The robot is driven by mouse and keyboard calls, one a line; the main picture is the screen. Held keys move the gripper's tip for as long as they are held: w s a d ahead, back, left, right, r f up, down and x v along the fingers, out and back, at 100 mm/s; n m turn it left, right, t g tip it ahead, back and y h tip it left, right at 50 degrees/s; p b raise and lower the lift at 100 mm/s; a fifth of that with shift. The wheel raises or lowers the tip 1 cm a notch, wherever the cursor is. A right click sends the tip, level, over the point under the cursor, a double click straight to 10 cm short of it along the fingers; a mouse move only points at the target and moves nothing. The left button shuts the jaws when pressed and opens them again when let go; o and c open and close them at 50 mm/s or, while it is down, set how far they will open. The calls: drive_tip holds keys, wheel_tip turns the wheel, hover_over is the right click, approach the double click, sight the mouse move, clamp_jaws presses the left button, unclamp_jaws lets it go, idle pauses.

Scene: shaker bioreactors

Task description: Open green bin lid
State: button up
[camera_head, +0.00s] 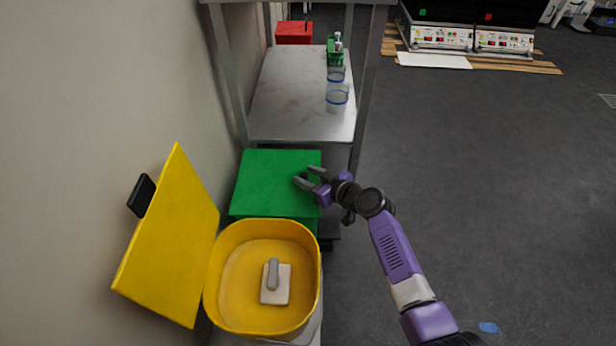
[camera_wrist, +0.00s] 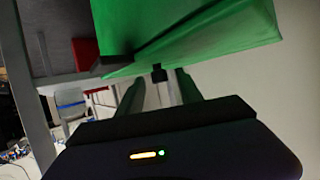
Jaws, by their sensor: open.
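The green bin lid (camera_head: 272,185) lies flat and closed on its bin, behind the yellow bin in the head view. My gripper (camera_head: 301,177) is open at the right part of the green lid, with its fingers pointing left. The head view does not show clearly whether the fingers touch the lid. In the wrist view, the green lid (camera_wrist: 215,35) fills the upper part, and the two fingers of my gripper (camera_wrist: 158,88) reach toward its edge with nothing between them. The body of the green bin is mostly hidden.
The yellow bin (camera_head: 213,290) stands in front with its lid (camera_head: 172,240) raised against the wall. A white object with a grey handle (camera_head: 273,280) is inside. Open floor lies at right.

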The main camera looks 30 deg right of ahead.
clamp_jaws()
idle(1.4)
